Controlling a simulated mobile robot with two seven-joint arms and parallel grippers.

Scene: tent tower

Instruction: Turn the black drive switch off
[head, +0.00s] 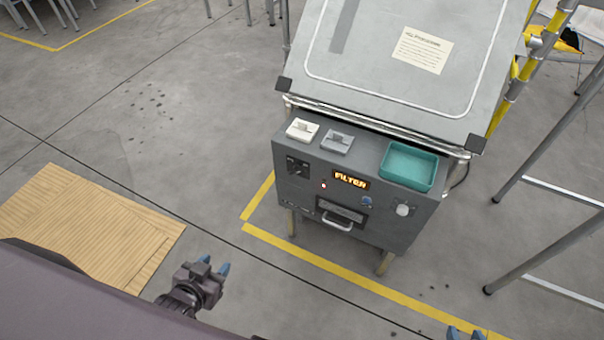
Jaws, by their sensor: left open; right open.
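A grey machine box (360,208) on short legs stands right of centre in the head view. A small black switch plate (298,167) sits at the left end of its front face; its lever position is too small to tell. My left gripper (215,266) is open and empty over the floor, below and left of the box, apart from it. My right gripper (466,333) shows only its blue fingertips at the bottom edge, lower right of the box; it is open, and the rest is cut off.
The front also has a lit "FILTER" display (351,180), a small red light (323,185), a drawer handle (337,222) and a pale knob (404,210). A teal tray (408,166) and two blocks are on top. A wooden board (85,225) lies left; metal frames stand right.

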